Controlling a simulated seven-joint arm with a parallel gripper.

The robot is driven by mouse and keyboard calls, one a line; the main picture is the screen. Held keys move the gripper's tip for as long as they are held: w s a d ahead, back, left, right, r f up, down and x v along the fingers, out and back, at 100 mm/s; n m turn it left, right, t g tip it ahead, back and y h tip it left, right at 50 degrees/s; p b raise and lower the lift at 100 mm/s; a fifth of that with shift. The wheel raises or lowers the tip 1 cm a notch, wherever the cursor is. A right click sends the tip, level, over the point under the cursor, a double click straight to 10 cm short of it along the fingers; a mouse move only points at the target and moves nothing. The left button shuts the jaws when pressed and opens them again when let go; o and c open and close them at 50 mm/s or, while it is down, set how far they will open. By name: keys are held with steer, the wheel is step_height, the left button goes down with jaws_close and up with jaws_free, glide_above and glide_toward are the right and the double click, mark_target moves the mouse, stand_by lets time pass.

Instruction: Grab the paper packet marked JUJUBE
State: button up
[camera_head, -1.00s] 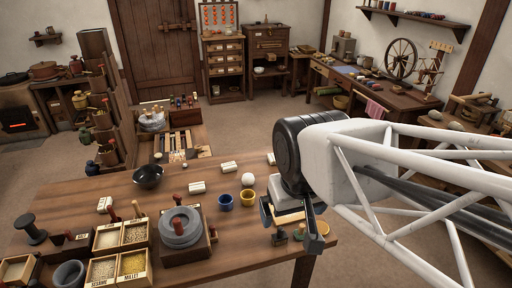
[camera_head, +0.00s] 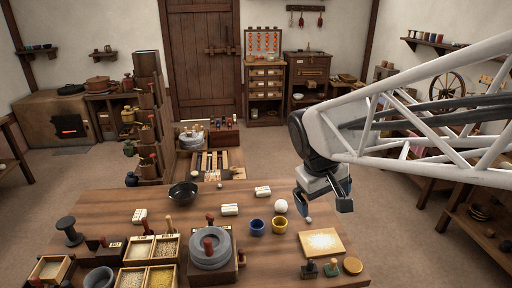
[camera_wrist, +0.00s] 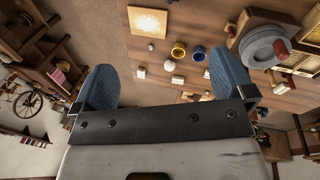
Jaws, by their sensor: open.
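Three small white paper packets lie on the wooden table (camera_head: 110,205) in the head view: one at the left (camera_head: 140,215), one in the middle (camera_head: 229,209) and one near the far edge (camera_head: 262,191). Their markings are too small to read, so I cannot tell which is marked JUJUBE. My gripper (camera_head: 324,202) is open and empty above the table's right part, right of the packets and apart from them. In the wrist view, my spread blue fingers (camera_wrist: 165,85) have nothing between them, and a white packet (camera_wrist: 178,80) shows on the table beyond.
A blue cup (camera_head: 257,227), a yellow cup (camera_head: 279,225) and a white ball (camera_head: 281,206) stand near the gripper. A pale board (camera_head: 321,242) lies at the right. A grey quern (camera_head: 210,249), grain boxes (camera_head: 133,279) and a black bowl (camera_head: 183,193) also occupy the table.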

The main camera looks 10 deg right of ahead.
steer(key=w+d+f+n+g+h, duration=0.1)
steer(key=w+d+f+n+h, duration=0.15)
steer(key=w, duration=0.75)
steer(key=w+d+f+n+g+h, duration=0.15)
steer(key=w+f, duration=0.25)
steer(key=w, duration=0.6)
steer(key=w+d+f+n+h, duration=0.2)
steer(key=w+f+n, duration=0.1)
steer(key=w, duration=0.6)
steer(key=w+d+f+n+h, duration=0.1)
steer(key=w+f+n, duration=0.1)
steer(key=w+f, duration=0.5)
steer(key=w+d+f+n+h, duration=0.1)
steer(key=w+f+n+h, duration=0.1)
steer(key=w+f, duration=0.6)
steer(key=w+d+f+n+t+h, duration=0.1)
steer(key=w+f+n+h, duration=0.1)
steer(key=w+f, duration=0.6)
steer(key=shift+w+d+f+n, duration=0.1)
steer(key=shift+d+f+n, duration=0.05)
steer(key=shift+f+n, duration=0.4)
steer(key=shift+w+d+f+n, duration=0.1)
steer(key=shift+f+n, duration=0.25)
steer(key=shift+f, duration=0.25)
steer(key=shift+s, duration=0.1)
steer(key=shift+x, duration=1.3)
steer(key=shift+d, duration=0.1)
